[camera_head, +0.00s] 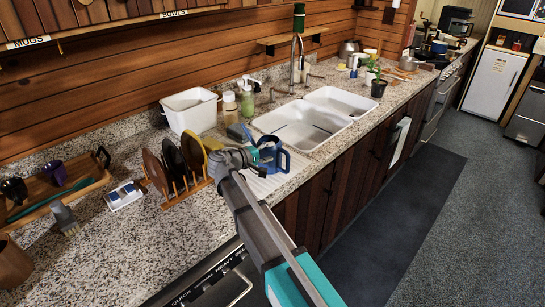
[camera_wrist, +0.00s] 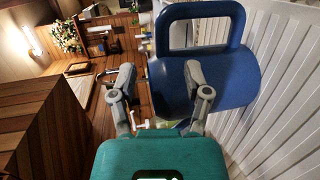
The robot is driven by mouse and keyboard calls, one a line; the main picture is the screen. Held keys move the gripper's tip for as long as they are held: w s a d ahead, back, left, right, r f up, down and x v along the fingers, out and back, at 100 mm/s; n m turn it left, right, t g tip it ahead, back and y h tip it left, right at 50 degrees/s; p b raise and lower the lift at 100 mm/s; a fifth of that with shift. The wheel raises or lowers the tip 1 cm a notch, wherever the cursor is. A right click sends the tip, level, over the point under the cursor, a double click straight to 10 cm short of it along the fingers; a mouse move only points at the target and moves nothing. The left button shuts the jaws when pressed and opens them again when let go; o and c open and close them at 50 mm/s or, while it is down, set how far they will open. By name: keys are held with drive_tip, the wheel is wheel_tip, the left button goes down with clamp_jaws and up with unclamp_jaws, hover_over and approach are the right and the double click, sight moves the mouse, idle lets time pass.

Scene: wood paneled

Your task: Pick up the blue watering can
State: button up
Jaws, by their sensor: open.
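The blue watering can (camera_head: 277,157) stands at the left end of the sink, on the white ribbed drainboard, partly hidden behind my gripper in the head view. In the wrist view the watering can (camera_wrist: 205,60) fills the upper right, with its squared handle loop at the top and its rounded body to the right. My gripper (camera_wrist: 158,80) is open. Its right finger overlaps the can in the picture, and its left finger is to the left of the can. Nothing is held between the fingers. I cannot tell whether the right finger touches the can.
A rack of dark plates (camera_head: 175,170) stands close to the left of my gripper. A white tub (camera_head: 190,110) and soap bottles (camera_head: 247,98) are behind it. The double sink (camera_head: 305,125) lies to the right, with a tall faucet (camera_head: 295,65). The ribbed drainboard (camera_wrist: 285,100) borders the can.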

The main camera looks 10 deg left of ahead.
sight(279, 150)
idle(0.3)
drive_tip(key=shift+f+b+x, duration=0.2)
drive_tip(key=shift+b+x, duration=0.5)
drive_tip(key=shift+x, duration=1.95)
drive_tip(key=shift+c, duration=0.2)
clamp_jaws()
